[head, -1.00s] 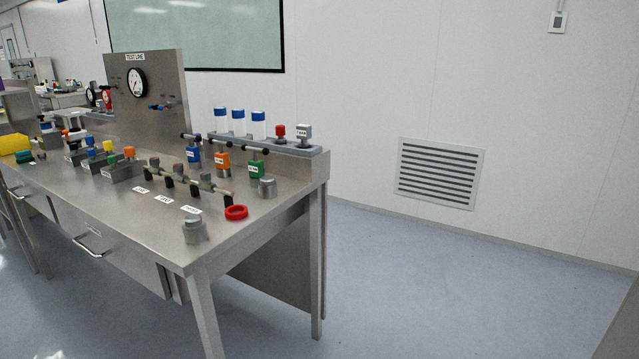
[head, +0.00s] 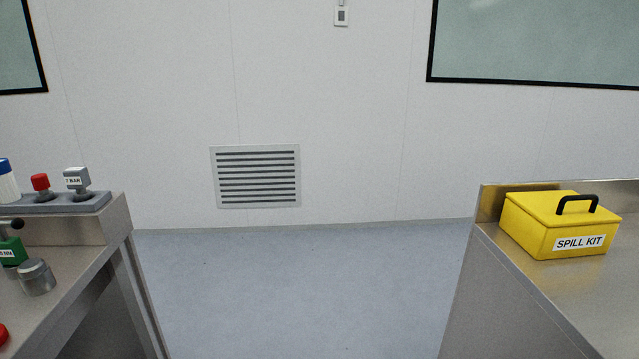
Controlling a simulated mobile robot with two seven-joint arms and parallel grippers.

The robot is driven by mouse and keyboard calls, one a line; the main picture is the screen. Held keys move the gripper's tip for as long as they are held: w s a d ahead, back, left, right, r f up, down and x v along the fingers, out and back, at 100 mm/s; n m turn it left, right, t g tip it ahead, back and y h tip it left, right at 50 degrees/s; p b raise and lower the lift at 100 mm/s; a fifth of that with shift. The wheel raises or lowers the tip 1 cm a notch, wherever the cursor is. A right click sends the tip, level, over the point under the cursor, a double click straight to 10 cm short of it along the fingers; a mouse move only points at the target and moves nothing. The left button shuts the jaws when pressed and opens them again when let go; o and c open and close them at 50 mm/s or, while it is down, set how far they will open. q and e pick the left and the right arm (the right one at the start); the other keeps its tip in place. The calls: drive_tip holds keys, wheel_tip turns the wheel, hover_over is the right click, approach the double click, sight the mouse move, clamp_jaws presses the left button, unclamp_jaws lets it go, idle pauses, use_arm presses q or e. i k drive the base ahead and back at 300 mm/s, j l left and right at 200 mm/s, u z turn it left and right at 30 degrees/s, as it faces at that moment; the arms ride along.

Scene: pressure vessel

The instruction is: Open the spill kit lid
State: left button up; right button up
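The spill kit (head: 545,238) is a yellow box with a white SPILL KIT label on its front. It stands on a steel bench at the right of the head view, near that bench's left end. Its yellow lid (head: 550,206) is shut and carries a black handle (head: 578,201) on top. Neither of my grippers shows in the head view.
The steel bench (head: 545,295) under the kit has a raised back edge. Another steel bench (head: 75,262) at the left holds a grey rack (head: 60,204) and a metal cylinder (head: 37,277). Clear blue floor (head: 300,290) lies between the benches, up to the wall with a vent (head: 255,177).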

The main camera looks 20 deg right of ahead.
sight(560, 209)
drive_tip(key=i+z, duration=0.25)
drive_tip(key=z, duration=0.15)
drive_tip(key=i+j+z, duration=0.1)
drive_tip(key=z, duration=0.3)
drive_tip(key=i+j+z, duration=0.2)
drive_tip(key=z, duration=0.2)
drive_tip(key=i+j+z, duration=0.75)
drive_tip(key=k, duration=0.1)
